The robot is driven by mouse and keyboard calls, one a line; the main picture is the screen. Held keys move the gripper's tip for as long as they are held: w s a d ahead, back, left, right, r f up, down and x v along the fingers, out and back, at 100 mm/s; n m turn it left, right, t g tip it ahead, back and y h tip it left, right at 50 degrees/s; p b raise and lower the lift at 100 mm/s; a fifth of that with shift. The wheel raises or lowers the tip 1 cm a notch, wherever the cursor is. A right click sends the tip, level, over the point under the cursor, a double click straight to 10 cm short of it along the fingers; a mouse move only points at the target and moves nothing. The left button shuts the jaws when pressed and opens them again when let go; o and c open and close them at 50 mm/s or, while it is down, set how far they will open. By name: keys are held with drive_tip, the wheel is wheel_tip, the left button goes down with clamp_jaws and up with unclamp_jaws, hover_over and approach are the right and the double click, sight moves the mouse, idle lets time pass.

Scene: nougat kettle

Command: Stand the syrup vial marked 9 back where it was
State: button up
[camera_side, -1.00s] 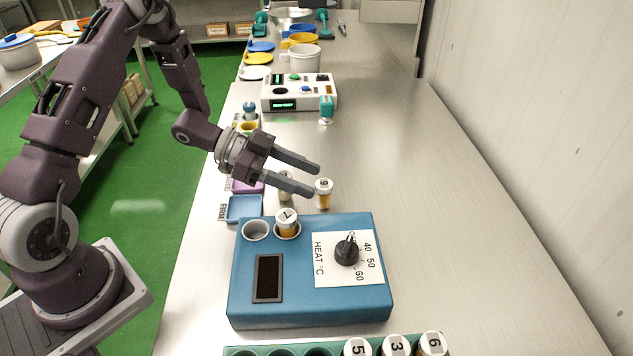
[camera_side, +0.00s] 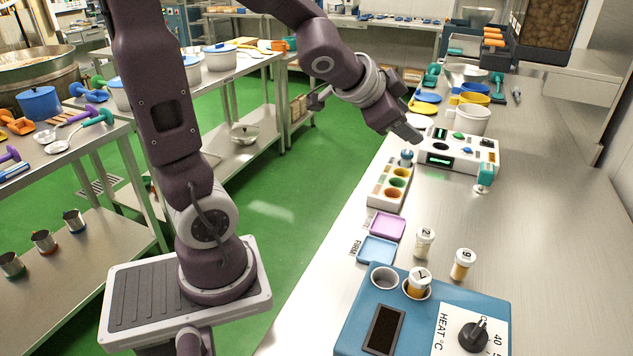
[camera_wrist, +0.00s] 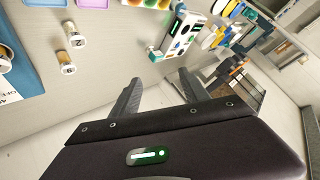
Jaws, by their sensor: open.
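The syrup vial marked 9 (camera_side: 462,265) has a white cap and amber contents. It stands upright on the steel bench behind the blue heater, apart from my gripper; the wrist view shows it too (camera_wrist: 68,63). A paler vial marked 2 (camera_side: 424,243) stands to its left. A vial marked 7 (camera_side: 418,282) sits in the right well of the blue heater (camera_side: 360,310); the left well (camera_side: 384,278) is empty. My gripper (camera_side: 412,132) is up over the far left part of the bench, empty. In the wrist view its fingers are spread (camera_wrist: 158,82).
A blue tray (camera_side: 378,250) and a pink tray (camera_side: 388,226) lie along the left edge. Behind them are a holder with coloured wells (camera_side: 390,185) and a white device (camera_side: 460,152). The bench right of the vials is clear. The green vial rack is out of view.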

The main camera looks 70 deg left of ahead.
drive_tip(key=s+d+n+g+h, duration=0.1)
drive_tip(key=s+d, duration=0.2)
drive_tip(key=s, duration=0.4)
drive_tip(key=s+d+f+n+g+h, duration=0.1)
drive_tip(key=s+d+g, duration=0.1)
drive_tip(key=s+d, duration=0.2)
drive_tip(key=s+d+n+g+h, duration=0.1)
drive_tip(key=s+d, duration=0.3)
drive_tip(key=s, duration=0.6)
drive_tip(key=shift+s+f+g, duration=0.15)
drive_tip(key=shift+s+g, duration=0.1)
drive_tip(key=shift+g, duration=0.05)
